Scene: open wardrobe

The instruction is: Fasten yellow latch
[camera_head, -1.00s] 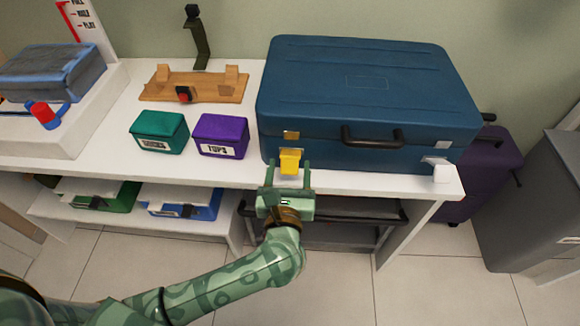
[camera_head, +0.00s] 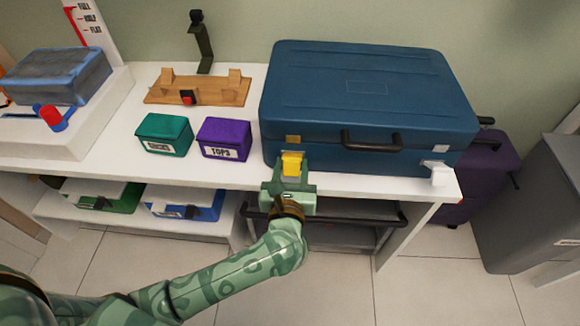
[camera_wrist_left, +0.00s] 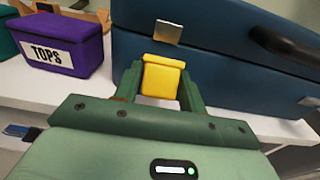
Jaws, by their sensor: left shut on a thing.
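A closed blue suitcase (camera_head: 365,95) lies on the white shelf. The yellow latch (camera_head: 292,163) hangs folded out at the suitcase's front left, below a metal catch plate (camera_head: 293,139). It also shows in the left wrist view (camera_wrist_left: 161,77), below the catch plate (camera_wrist_left: 168,33) and apart from it. My left gripper (camera_head: 291,168) is at the latch with one finger on each side of it. In the left wrist view my left gripper (camera_wrist_left: 161,88) is shut on the yellow latch. A white latch (camera_head: 437,172) hangs at the suitcase's front right. My right gripper is not in view.
A purple box (camera_head: 226,135) labelled TOPS and a green box (camera_head: 165,133) stand left of the suitcase. The suitcase handle (camera_head: 372,142) sticks out right of the latch. A lower shelf is beneath. Floor in front is clear.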

